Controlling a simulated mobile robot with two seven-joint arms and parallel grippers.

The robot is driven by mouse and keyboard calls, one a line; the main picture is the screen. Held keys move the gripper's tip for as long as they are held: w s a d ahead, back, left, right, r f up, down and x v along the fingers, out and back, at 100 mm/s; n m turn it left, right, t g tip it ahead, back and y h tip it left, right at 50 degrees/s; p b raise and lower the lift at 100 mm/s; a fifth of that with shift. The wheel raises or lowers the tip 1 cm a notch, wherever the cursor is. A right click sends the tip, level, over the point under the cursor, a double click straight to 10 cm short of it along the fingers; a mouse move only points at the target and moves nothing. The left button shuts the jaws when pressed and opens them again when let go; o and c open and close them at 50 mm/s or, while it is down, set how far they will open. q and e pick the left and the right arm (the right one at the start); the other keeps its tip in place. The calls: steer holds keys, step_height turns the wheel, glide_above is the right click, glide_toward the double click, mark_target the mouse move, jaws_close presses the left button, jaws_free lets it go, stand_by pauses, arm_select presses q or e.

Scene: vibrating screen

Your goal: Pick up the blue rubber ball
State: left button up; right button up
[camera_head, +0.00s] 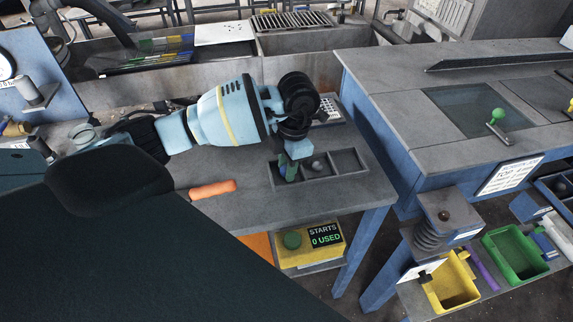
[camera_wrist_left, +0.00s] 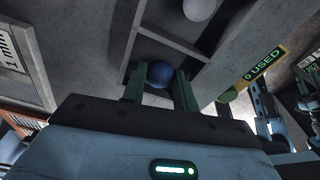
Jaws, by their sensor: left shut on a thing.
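The blue rubber ball (camera_wrist_left: 158,75) shows in the left wrist view between the green fingers of my left gripper (camera_wrist_left: 160,88). My left gripper is shut on it, with a finger on either side. In the head view my left gripper (camera_head: 288,172) points down into the left compartment of the divided tray (camera_head: 349,161); the ball is hidden there by the fingers. In the wrist view the ball is at the tray's compartment; I cannot tell whether it touches the floor. My right gripper is not in view.
A grey ball (camera_head: 317,165) sits in the neighbouring compartment. An orange cylinder (camera_head: 212,189) lies on the bench to the left. A yellow box with a "STARTS 0 USED" sign (camera_head: 325,235) is below the bench edge. The bench front is mostly clear.

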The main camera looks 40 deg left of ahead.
arm_select(q)
steer(key=shift+r, duration=0.1)
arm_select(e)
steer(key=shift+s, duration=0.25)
arm_select(q)
steer(key=shift+r, duration=0.8)
steer(key=shift+d+r, duration=0.25)
steer(key=shift+r, duration=0.2)
steer(key=shift+d+r, duration=0.2)
steer(key=shift+r, duration=0.25)
steer(key=shift+s+d+r+b, duration=0.25)
steer(key=shift+s+d, duration=0.1)
steer(key=shift+d, duration=2.15)
steer(key=shift+s+d+r+b, duration=0.2)
steer(key=shift+s+d, duration=0.15)
steer(key=shift+d, duration=2.15)
steer(key=shift+s+d+r+b, duration=0.25)
steer(key=shift+s+d, duration=0.1)
steer(key=shift+d, duration=2.15)
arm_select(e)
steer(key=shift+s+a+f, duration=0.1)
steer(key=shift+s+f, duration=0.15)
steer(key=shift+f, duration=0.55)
